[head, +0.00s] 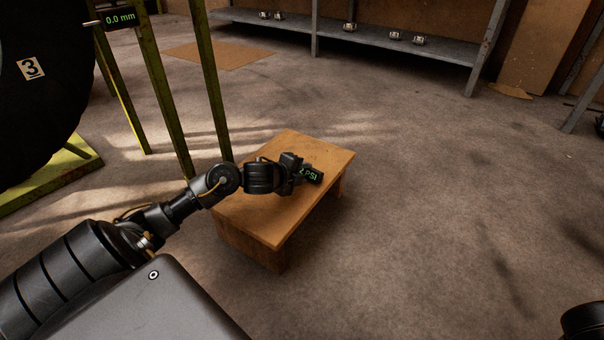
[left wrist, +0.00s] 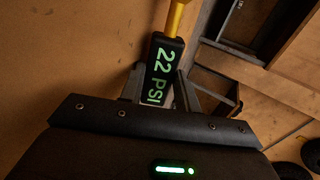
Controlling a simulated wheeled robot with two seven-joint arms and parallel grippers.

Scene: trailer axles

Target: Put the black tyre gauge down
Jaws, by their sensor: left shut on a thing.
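The black tyre gauge (head: 312,175) shows a green PSI reading in the head view. In the left wrist view the gauge (left wrist: 163,72) reads 22 PSI and has a yellow stem at its far end. My left gripper (head: 299,171) is shut on the gauge's black body, with a finger on each side. It is over the right part of a small wooden bench (head: 312,148). I cannot tell whether the gauge touches the bench top. My right gripper is not in view.
A large dark tyre marked 3 (head: 30,68) stands at the left, by yellow-green posts (head: 208,80). A 0.0 mm display (head: 121,17) is beside it. A grey shelf (head: 370,37) with small metal parts runs along the back. The floor right of the bench is clear.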

